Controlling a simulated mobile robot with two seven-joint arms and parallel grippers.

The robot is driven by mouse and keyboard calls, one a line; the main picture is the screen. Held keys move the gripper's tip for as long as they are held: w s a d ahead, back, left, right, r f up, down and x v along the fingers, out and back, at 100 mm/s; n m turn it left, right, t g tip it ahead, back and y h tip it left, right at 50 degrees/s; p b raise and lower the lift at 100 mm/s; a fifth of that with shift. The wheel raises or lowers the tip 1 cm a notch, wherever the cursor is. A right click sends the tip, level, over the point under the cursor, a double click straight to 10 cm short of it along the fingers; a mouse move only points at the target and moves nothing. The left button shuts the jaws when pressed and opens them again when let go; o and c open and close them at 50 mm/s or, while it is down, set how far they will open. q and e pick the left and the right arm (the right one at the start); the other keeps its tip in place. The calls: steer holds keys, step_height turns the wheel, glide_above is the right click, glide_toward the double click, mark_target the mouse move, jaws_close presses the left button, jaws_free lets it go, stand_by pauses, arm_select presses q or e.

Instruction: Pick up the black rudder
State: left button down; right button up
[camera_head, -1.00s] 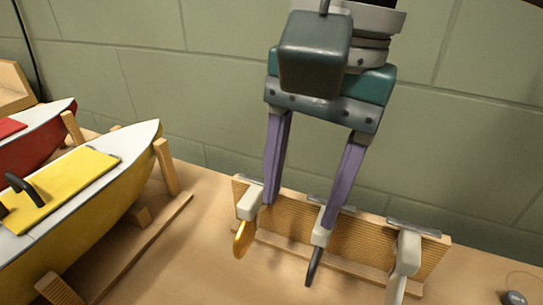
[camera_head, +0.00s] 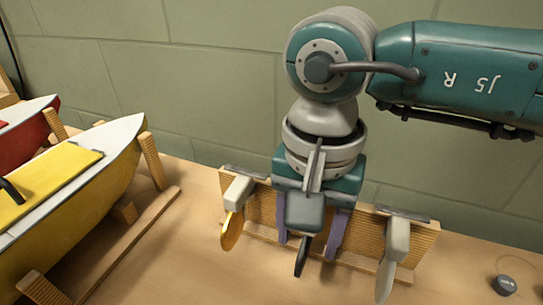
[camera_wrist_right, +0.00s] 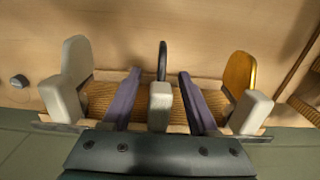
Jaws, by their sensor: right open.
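The black rudder (camera_head: 301,256) hangs at the middle place of the wooden rack, between a yellow rudder (camera_head: 232,230) and a white rudder (camera_head: 386,278). In the right wrist view the black rudder (camera_wrist_right: 162,62) stands edge-on above its light grey holder (camera_wrist_right: 160,105). My right gripper (camera_head: 309,250) is over the rack with its purple fingers pointing down. In the right wrist view its two fingers (camera_wrist_right: 158,90) are apart, one on each side of the grey holder, with gaps visible. The gripper hides part of the holder in the head view. My left gripper is not in view.
The wooden rack (camera_head: 420,236) stands near the green block wall. A yellow and white boat (camera_head: 70,195) on a wooden cradle is at left, with a red boat (camera_head: 20,140) behind it. A small dark round item (camera_head: 505,285) lies at right.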

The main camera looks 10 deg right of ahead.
jaws_close()
stand_by(0.4)
steer(key=shift+r, duration=0.1)
